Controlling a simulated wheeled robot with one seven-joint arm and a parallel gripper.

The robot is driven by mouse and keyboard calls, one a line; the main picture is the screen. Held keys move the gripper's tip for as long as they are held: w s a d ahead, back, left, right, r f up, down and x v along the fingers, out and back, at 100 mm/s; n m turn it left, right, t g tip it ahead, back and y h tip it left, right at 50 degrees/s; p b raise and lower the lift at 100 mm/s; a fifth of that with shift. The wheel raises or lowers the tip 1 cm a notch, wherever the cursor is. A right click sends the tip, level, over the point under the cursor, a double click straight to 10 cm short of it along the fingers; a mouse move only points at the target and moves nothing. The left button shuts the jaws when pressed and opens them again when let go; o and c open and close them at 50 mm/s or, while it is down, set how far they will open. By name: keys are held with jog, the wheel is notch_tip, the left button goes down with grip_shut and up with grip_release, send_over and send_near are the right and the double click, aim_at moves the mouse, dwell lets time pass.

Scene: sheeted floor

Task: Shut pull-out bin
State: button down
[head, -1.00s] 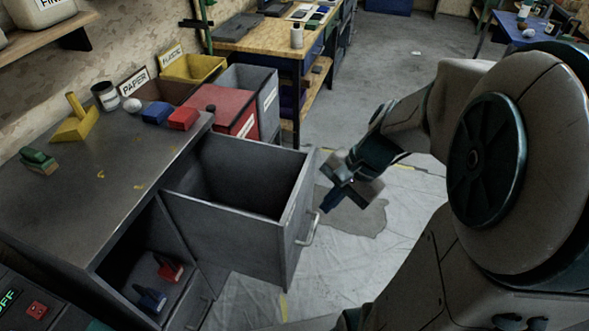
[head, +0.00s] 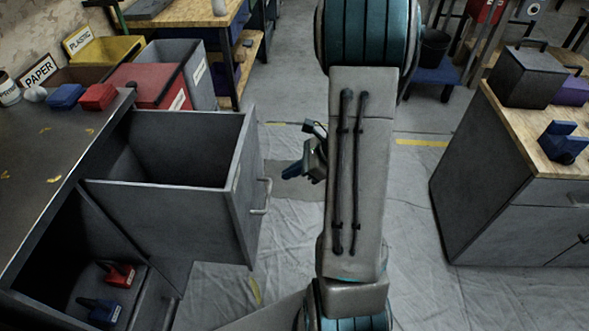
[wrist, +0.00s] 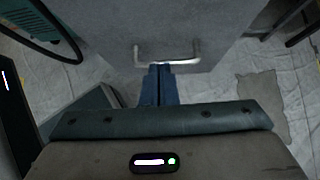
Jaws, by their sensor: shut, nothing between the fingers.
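The pull-out bin (head: 165,215) is a grey, open-topped metal box that stands well out of the dark metal cabinet in the head view. Its inside looks empty. Its front bears a silver bar handle (head: 262,197). My gripper (head: 293,171) is to the right of the bin's front, apart from it in the head view, and partly hidden by my arm. In the wrist view the blue fingers (wrist: 159,84) are shut together with nothing between them. They point at the bin's front panel (wrist: 170,22), with their tips just below the handle (wrist: 167,54); I cannot tell whether they touch it.
The cabinet top (head: 50,150) carries a blue block (head: 66,96) and a red block (head: 98,97). Red (head: 150,86) and grey bins stand behind. A wood-topped cabinet (head: 500,190) stands at the right. Sheeted floor lies clear between.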

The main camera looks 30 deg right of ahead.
aim_at(251, 185)
jog(key=w+a+f, duration=0.1)
jog(key=a, duration=0.1)
jog(key=w+a+f, duration=0.1)
jog(key=a, duration=0.1)
jog(key=w+a+f, duration=0.1)
jog(key=a, duration=0.1)
jog(key=shift+w+a+f+b, duration=0.3)
jog(key=shift+w+f+b, duration=0.05)
jog(key=shift+b, duration=0.05)
jog(key=shift+w+a, duration=0.2)
jog(key=shift+a, duration=0.05)
